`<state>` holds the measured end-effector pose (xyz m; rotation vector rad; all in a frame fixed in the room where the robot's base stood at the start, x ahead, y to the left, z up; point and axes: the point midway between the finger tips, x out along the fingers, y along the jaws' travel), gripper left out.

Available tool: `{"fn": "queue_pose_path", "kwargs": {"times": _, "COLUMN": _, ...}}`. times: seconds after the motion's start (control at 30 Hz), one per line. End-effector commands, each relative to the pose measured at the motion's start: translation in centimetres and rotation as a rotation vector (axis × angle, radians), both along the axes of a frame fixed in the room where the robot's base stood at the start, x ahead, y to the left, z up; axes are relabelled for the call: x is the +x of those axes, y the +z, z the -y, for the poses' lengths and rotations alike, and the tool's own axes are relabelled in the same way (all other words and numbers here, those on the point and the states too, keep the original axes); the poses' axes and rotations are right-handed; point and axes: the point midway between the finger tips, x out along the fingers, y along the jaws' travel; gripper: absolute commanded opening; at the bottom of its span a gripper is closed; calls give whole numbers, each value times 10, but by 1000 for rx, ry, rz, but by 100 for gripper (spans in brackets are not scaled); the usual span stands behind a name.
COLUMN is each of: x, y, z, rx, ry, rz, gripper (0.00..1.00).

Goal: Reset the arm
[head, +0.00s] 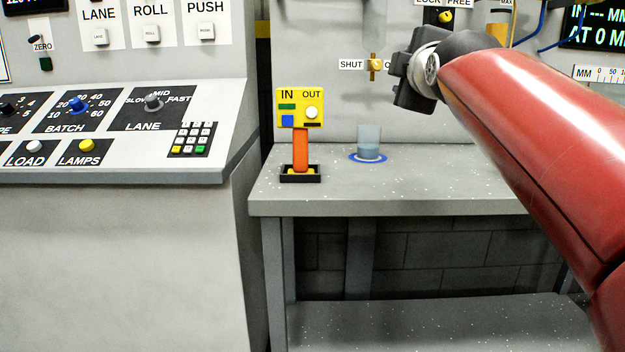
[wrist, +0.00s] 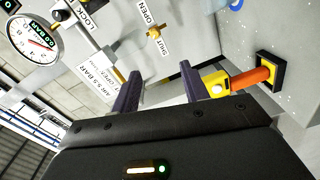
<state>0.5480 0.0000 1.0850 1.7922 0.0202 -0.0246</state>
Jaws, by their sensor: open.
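My red arm reaches in from the right in the head view. My gripper's dark body shows there in front of the back panel, near the SHUT label, with its fingers not clearly seen. In the wrist view my gripper (wrist: 171,92) is open, with two dark fingers apart and nothing between them. The fingers point toward the panel with the brass valve (wrist: 154,32), which also shows in the head view (head: 374,65) just left of my gripper.
A grey bench (head: 400,190) holds a yellow IN/OUT box (head: 300,107) on an orange post and a clear cup (head: 368,142) on a blue ring. A control console (head: 110,130) stands at left. A pressure gauge (wrist: 34,40) and a lock lever sit on the panel.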

Motion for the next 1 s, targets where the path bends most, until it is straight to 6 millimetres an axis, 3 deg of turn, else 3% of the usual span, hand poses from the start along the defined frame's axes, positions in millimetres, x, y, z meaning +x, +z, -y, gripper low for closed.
{"fn": "queue_pose_path", "kwargs": {"times": 0.37, "x": -32, "y": -72, "z": 1, "rx": 238, "ry": -30, "rz": -189, "gripper": 45}}
{"fn": "queue_pose_path", "kwargs": {"times": 0.57, "x": -68, "y": -137, "z": 1, "rx": 446, "ry": -93, "rz": -349, "gripper": 45}}
{"fn": "queue_pose_path", "kwargs": {"times": 0.67, "x": -95, "y": -182, "z": 1, "rx": 579, "ry": -155, "rz": -453, "gripper": 45}}
{"fn": "queue_pose_path", "kwargs": {"times": 0.9, "x": -196, "y": -320, "z": 0, "rx": 965, "ry": -447, "rz": -736, "gripper": 45}}
{"fn": "queue_pose_path", "kwargs": {"times": 1.0, "x": -231, "y": -363, "z": 0, "rx": 1076, "ry": -574, "rz": -810, "gripper": 45}}
